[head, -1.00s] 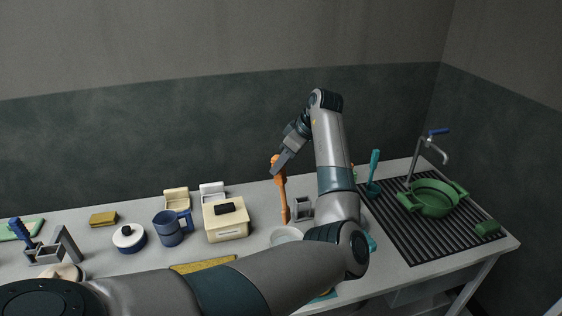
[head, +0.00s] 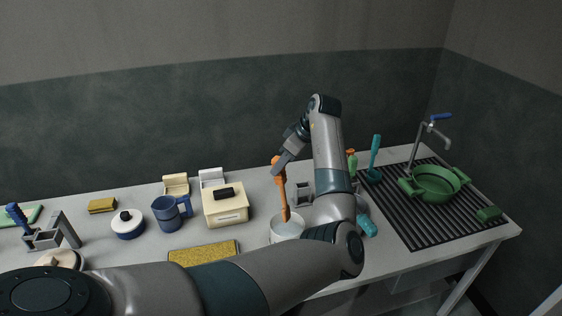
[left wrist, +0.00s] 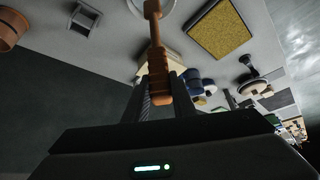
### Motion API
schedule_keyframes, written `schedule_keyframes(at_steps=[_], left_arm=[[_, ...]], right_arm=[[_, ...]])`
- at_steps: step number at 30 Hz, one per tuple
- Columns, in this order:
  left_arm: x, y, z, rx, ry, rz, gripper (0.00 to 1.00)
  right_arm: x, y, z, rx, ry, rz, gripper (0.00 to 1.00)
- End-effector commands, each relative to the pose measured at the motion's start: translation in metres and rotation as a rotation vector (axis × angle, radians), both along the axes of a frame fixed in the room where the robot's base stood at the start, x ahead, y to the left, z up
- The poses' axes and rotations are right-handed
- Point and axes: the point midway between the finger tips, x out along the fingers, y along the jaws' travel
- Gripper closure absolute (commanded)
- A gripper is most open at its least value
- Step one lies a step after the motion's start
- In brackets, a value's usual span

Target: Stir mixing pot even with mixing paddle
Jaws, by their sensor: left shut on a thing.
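The orange mixing paddle (head: 281,185) stands nearly upright, tilted slightly. My left gripper (head: 283,162) is shut on its upper handle; the paddle also shows between the fingers in the left wrist view (left wrist: 157,65). The paddle's lower end shows over the mouth of the pale mixing pot (head: 287,236), which holds a light, bluish-white content. The lower end appears to be inside the rim, but its depth is hidden. My left forearm hides part of the pot's front. My right gripper is not in view.
A yellow mat (head: 203,251) lies in front. A grey square holder (head: 302,192) and teal objects (head: 367,226) are close right. A green pan (head: 435,185) sits on the ribbed rack.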

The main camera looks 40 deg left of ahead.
Motion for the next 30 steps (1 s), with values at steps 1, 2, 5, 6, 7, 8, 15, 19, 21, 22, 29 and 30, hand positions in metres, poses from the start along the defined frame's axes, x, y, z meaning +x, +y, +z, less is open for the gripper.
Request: schedule_keyframes(at_steps=[1, 2, 5, 6, 7, 8, 15, 19, 21, 22, 29, 30], left_arm=[[0.000, 0.000, -0.005, 0.000, 0.000, 0.000, 1.00], [0.000, 0.000, -0.007, 0.000, 0.000, -0.001, 1.00], [0.000, 0.000, -0.014, 0.000, 0.000, -0.001, 1.00], [0.000, 0.000, -0.016, 0.000, 0.000, -0.001, 1.00], [0.000, 0.000, -0.018, 0.000, 0.000, -0.001, 1.00], [0.000, 0.000, -0.020, 0.000, 0.000, -0.001, 1.00], [0.000, 0.000, -0.036, 0.001, 0.001, -0.001, 1.00], [0.000, 0.000, -0.045, 0.001, 0.001, 0.000, 1.00], [0.000, 0.000, -0.049, 0.000, 0.001, 0.000, 1.00], [0.000, 0.000, -0.051, 0.000, 0.001, 0.000, 1.00], [0.000, 0.000, -0.066, 0.000, 0.000, -0.001, 1.00], [0.000, 0.000, -0.069, 0.000, 0.000, -0.001, 1.00]], right_arm=[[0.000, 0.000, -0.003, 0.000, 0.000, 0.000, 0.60], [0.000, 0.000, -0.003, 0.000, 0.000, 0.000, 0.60], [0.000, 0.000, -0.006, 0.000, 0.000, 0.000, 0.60], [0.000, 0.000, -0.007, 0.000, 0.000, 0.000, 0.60], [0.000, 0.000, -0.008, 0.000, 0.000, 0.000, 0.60], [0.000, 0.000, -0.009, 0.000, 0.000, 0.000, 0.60], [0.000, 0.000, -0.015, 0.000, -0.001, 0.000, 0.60], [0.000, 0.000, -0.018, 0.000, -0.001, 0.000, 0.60], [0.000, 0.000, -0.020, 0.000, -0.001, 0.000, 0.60], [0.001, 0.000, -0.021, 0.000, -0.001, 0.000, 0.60], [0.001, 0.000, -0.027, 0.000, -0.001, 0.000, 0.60], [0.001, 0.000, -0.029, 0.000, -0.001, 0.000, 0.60]])
